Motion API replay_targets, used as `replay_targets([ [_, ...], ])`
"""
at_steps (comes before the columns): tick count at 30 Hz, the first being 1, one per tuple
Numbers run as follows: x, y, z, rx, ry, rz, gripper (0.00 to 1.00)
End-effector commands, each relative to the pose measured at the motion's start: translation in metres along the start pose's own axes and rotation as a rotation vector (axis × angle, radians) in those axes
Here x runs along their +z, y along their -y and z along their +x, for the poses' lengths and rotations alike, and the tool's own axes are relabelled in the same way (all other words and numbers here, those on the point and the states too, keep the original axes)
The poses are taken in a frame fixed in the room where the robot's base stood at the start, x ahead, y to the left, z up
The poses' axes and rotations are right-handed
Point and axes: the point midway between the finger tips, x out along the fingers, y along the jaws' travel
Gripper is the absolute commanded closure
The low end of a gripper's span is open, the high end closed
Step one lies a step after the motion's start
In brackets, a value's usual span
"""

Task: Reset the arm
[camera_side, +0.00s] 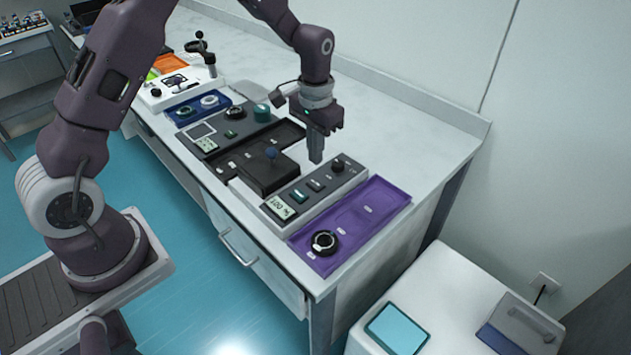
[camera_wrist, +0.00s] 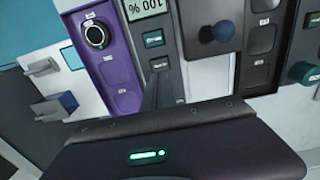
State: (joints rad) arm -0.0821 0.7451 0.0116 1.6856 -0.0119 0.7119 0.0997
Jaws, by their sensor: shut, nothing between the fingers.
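My gripper (camera_side: 315,147) is shut and empty, pointing down over the bench beside the grey control box in the side view. In the wrist view the gripper (camera_wrist: 160,78) appears as a narrow dark shape over the grey box. The grey control box (camera_side: 325,181) has a lit display reading 100, buttons and a black knob. The purple tray (camera_side: 371,207) lies right of it and holds a black ring-shaped part (camera_side: 324,242). The dark box with a blue ball-topped stick (camera_side: 271,153) stands left of the grey box.
The white bench top (camera_side: 411,137) is clear behind the devices. A white cabinet (camera_side: 452,286) stands at lower right.

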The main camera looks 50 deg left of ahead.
Motion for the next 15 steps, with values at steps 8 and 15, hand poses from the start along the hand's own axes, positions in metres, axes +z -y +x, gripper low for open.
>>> replay_targets([
  [8, 0.000, 0.000, -0.013, 0.000, -0.001, 0.000, 1.00],
  [15, 0.005, -0.002, -0.034, -0.001, -0.026, 0.000, 1.00],
])
